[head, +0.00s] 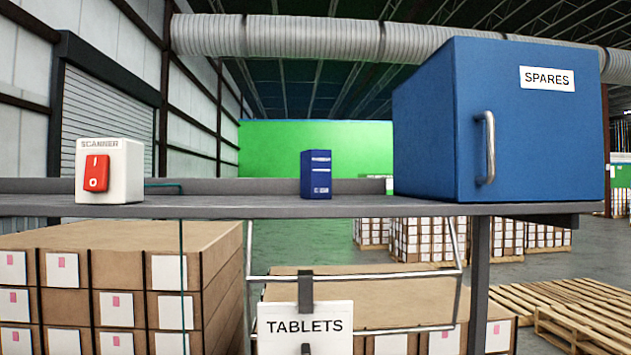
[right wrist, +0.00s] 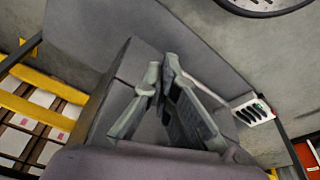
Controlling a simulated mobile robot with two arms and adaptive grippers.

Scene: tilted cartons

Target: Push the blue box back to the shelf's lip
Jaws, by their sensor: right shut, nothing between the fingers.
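The blue box (head: 316,174) is a small upright carton with white print on its front. It stands on the grey shelf (head: 230,205), near the middle in the head view. The shelf's raised lip (head: 245,186) runs along the back behind it. I cannot tell how wide the gap between box and lip is. My right gripper (right wrist: 162,72) shows only in the right wrist view, with its fingertips together and nothing between them. The blue box is not seen in that view. My left gripper is in neither view.
A white scanner switch box (head: 110,171) with a red rocker stands left on the shelf. A large blue SPARES cabinet (head: 430,130) with a handle stands right. The shelf is clear on both sides of the blue box. A TABLETS sign (head: 305,326) hangs below the shelf.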

